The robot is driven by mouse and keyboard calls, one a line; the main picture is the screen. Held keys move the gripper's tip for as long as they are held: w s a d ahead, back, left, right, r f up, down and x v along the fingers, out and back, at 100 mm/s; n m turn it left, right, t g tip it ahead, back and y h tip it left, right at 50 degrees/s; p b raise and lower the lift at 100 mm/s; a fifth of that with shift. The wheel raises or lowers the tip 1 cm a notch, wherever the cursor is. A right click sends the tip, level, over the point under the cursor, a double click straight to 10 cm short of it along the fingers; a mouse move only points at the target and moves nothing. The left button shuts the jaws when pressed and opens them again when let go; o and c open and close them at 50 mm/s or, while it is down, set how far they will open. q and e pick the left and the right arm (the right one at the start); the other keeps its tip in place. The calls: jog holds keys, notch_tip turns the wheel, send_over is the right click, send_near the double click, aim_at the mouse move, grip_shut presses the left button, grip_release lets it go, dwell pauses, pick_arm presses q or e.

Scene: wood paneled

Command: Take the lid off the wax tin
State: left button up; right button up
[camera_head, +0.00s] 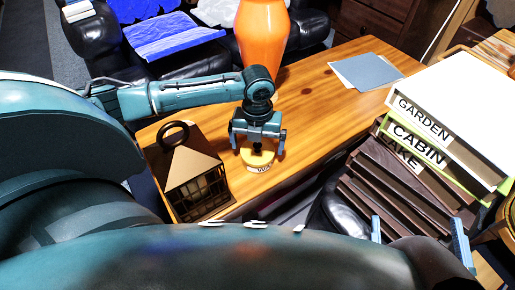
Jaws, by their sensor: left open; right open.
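The wax tin (260,167) is small and yellow, with a dark-lettered label on its near side. It stands on the wooden table near the front edge. My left gripper (258,147) points down directly over the tin, its fingers spread to either side of the tin's top. I cannot tell whether they touch it. The gripper hides much of the top, so the lid cannot be told apart from the body. My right gripper (419,232) is open and empty at the lower right, with its blue fingers wide apart, away from the tin.
A brown lantern (199,183) stands just left of the tin. An orange vase (262,35) stands behind my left arm. Papers (367,71) lie at the back right. Stacked labelled boxes (440,125) crowd the right side. The table (315,115) is clear between tin and papers.

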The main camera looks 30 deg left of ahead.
pick_arm(q)
jog(key=shift+f, duration=0.25)
jog(key=shift+c, duration=0.4)
jog(key=c, duration=0.8)
jog(key=shift+r, duration=0.15)
